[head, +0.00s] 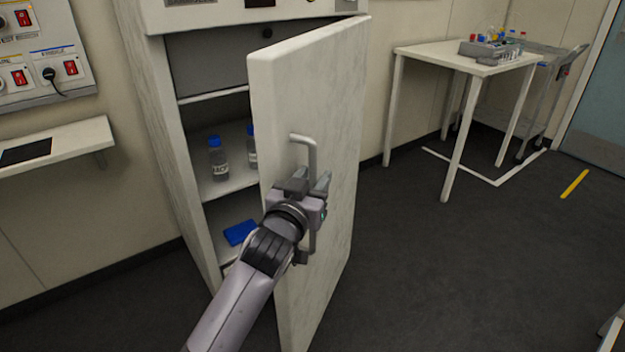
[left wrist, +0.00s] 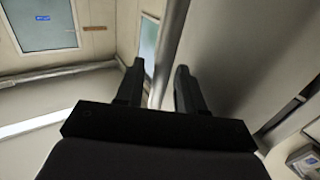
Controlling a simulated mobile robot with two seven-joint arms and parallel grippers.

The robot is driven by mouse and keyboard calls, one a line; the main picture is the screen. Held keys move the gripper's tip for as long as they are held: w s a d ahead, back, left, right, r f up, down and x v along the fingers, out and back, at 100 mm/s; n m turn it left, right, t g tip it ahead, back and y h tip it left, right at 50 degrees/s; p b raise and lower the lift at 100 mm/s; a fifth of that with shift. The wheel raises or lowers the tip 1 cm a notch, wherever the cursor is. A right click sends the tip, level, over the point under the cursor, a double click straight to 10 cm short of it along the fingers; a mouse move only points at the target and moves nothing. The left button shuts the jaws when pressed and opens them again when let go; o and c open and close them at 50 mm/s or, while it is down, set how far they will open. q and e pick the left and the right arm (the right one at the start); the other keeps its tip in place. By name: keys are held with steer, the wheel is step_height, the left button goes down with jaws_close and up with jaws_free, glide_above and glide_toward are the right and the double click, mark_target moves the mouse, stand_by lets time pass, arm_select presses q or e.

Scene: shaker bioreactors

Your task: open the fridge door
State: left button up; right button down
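The white fridge door (head: 335,110) stands partly open, swung out from the fridge body (head: 165,130). A grey bar handle (head: 308,150) runs upright on its outer face. My left gripper (head: 314,178) is at the handle, covering its middle part. In the left wrist view the handle bar (left wrist: 170,45) passes between the two fingers of my left gripper (left wrist: 158,75), with a gap visible on each side. The fingers look open around the bar. My right gripper is not in view.
Blue-capped bottles (head: 217,158) and a blue item (head: 240,232) sit on the fridge shelves. A wall shelf (head: 75,145) is at left. A white table (head: 430,58) with lab items and a cart (head: 545,80) stand at back right. The floor (head: 440,270) right of the door is clear.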

arm_select(q)
steer(key=v, duration=0.6)
steer(key=shift+s+p, duration=0.1)
steer(key=shift+p, duration=0.2)
steer(key=shift+s+a, duration=0.15)
steer(key=shift+s, duration=0.35)
